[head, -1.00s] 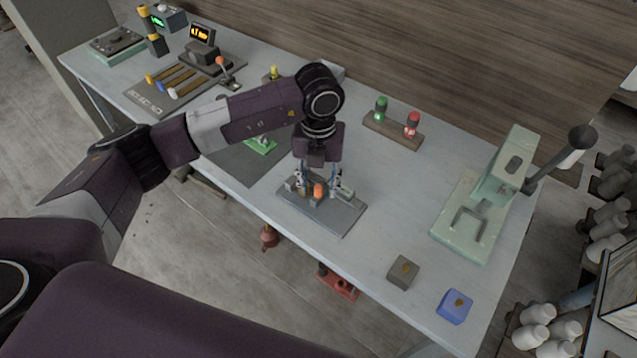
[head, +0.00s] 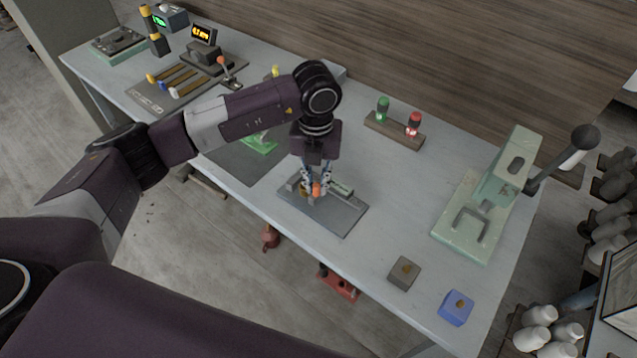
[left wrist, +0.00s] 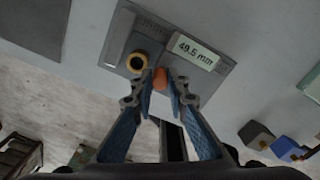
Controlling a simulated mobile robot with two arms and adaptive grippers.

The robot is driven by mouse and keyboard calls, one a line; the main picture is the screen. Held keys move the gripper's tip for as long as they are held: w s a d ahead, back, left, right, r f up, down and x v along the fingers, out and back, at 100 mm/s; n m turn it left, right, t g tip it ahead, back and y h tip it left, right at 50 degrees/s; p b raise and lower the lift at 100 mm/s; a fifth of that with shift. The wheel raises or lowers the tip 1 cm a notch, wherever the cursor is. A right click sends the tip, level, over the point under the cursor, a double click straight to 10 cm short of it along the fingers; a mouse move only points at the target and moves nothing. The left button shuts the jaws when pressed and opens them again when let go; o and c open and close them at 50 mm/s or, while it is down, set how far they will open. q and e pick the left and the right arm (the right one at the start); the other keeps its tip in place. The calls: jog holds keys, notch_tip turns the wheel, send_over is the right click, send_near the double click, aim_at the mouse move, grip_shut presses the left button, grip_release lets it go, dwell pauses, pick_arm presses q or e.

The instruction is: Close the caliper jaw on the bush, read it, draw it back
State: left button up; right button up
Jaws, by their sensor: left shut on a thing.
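The caliper gauge is a flat grey plate (head: 345,217) on the bench. A readout (left wrist: 195,52) on it shows "49.5 mm" in the left wrist view. The bush (left wrist: 137,62) is a yellow ring with a dark hole, standing on the plate beside the orange jaw knob (left wrist: 160,80). My left gripper (left wrist: 159,82) is shut on this knob, one finger on each side. In the head view the gripper (head: 316,189) points down over the plate and partly hides bush and jaw. I cannot tell whether the jaw touches the bush. My right gripper is not in view.
A pale green press (head: 480,205) with a lever stands at the right. A grey block (head: 403,272) and a blue block (head: 456,307) lie near the front edge. A stand with green and red lamps (head: 394,131) is behind. The bench between plate and press is clear.

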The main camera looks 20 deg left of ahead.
pick_arm(q)
jog(key=shift+w+a+b, duration=0.2)
jog(key=shift+a, duration=0.35)
jog(key=shift+w+a+b, duration=0.15)
jog(key=shift+a, duration=0.35)
jog(key=shift+w+a, duration=0.15)
dwell(0.7)
jog(key=o, duration=1.4)
jog(key=shift+o, duration=0.2)
notch_tip(320, 180, up, 8)
jog(key=p, duration=0.4)
jog(key=shift+p, duration=0.3)
